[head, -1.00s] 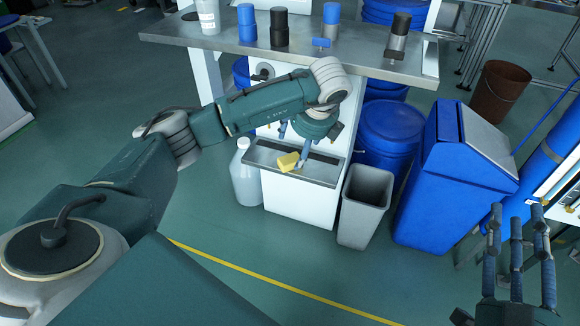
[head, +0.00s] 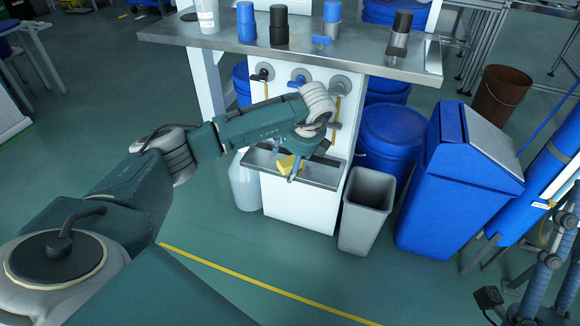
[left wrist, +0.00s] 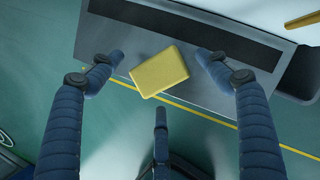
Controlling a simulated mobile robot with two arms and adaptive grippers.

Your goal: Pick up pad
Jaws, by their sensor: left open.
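The pad is a yellow block (head: 290,164) on the steel tray (head: 322,174) at the front of the white panel fixture. In the left wrist view the pad (left wrist: 160,71) lies tilted between the fingertips, with space on both sides. In the head view my left gripper (head: 285,160) is over the tray, partly hidden by my wrist. I cannot tell how far above the pad it is. My right gripper (head: 545,275) is at the lower right, cut by the frame edge.
Valves (head: 299,80) are mounted on the panel above the tray. A steel shelf (head: 225,38) with bottles overhangs it. A grey bin (head: 366,212) and a blue bin (head: 455,185) stand at right, a pale jug (head: 244,182) at left. The floor in front is clear.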

